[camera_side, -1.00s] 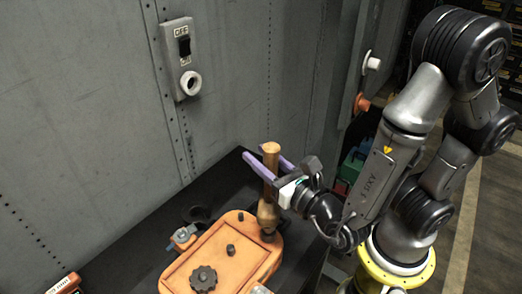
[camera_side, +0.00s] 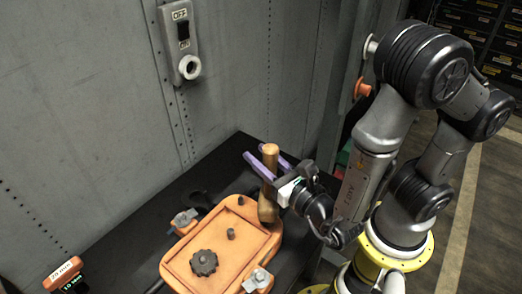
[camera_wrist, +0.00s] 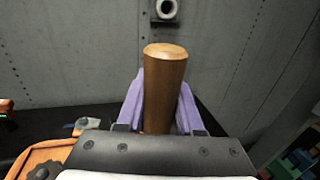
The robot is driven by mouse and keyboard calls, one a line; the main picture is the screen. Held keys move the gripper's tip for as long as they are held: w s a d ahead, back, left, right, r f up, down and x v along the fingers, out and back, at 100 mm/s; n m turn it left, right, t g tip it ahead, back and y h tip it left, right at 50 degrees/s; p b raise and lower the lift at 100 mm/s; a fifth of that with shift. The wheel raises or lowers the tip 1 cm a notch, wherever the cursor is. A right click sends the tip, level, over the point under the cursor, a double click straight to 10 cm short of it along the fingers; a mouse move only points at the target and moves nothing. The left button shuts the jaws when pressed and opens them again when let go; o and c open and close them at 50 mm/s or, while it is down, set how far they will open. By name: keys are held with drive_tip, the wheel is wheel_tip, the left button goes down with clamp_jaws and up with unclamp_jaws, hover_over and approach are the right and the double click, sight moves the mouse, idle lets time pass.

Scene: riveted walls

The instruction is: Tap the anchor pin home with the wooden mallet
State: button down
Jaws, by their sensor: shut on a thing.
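The wooden mallet (camera_side: 269,208) stands nearly upright at the right edge of the orange tray (camera_side: 174,272), its light handle up and its wider, darker part down. My gripper (camera_side: 262,164) has two purple fingers shut on the mallet's handle. The handle's round top also shows in the wrist view (camera_wrist: 165,75), between the fingers. Small dark pegs stand on the tray, one inside (camera_side: 231,234) and one on the far rim (camera_side: 240,200); I cannot tell which is the anchor pin. Whether the mallet's lower end touches anything is hidden.
A black knob (camera_side: 204,263) sits in the tray. Metal clamps stand at its left (camera_side: 185,218) and front (camera_side: 258,280) edges. The dark bench (camera_side: 120,245) runs to the riveted wall (camera_side: 90,110), which carries a switch box (camera_side: 182,38). An orange-black device (camera_side: 66,275) lies front left.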

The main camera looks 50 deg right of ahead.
drive_tip(key=shift+r, duration=1.75)
drive_tip(key=shift+f, duration=2)
drive_tip(key=shift+r, duration=1.95)
